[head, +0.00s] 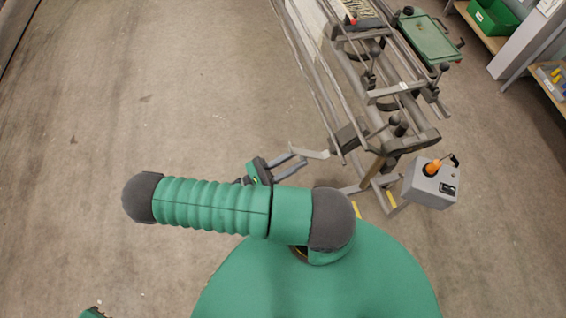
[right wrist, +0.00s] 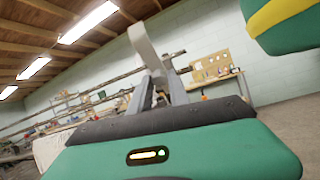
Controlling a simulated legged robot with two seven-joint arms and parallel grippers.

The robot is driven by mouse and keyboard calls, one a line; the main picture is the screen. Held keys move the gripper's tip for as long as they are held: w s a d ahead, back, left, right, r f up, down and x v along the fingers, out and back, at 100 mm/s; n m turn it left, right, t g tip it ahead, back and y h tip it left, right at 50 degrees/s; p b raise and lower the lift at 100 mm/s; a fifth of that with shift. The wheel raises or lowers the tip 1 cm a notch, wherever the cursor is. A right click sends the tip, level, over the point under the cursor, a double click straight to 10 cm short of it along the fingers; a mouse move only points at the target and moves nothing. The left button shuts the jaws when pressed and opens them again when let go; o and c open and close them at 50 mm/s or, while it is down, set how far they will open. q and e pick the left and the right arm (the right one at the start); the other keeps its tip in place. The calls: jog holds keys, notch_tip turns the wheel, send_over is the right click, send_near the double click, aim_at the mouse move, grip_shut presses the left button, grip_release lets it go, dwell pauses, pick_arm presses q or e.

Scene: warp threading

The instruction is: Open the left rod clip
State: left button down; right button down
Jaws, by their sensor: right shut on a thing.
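The warp frame (head: 410,132), a grey metal rack with long rods, stands at upper right in the head view. A dark clip block (head: 346,135) sits at its near left end, by a rod. My right gripper (head: 299,158) is just left of this block. It is shut on a light grey bent lever (head: 312,154); the lever also rises from between the fingers in the right wrist view (right wrist: 145,46). I cannot tell whether the lever joins the clip block.
A grey control box (head: 431,184) with an orange knob stands right of the frame's near end. A green tray (head: 430,40) is beyond the frame. Shelves with a green bin (head: 493,16) are at upper right. The floor on the left is clear.

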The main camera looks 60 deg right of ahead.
jog(key=shift+f+g+h+b, duration=0.3)
jog(key=shift+f+h+b, duration=0.25)
jog(key=shift+h+b, duration=0.35)
jog(key=shift+r, duration=0.1)
jog(key=c, duration=1.2)
grip_release()
jog(key=shift+c, duration=0.2)
jog(key=shift+d, duration=0.15)
jog(key=shift+f, duration=0.25)
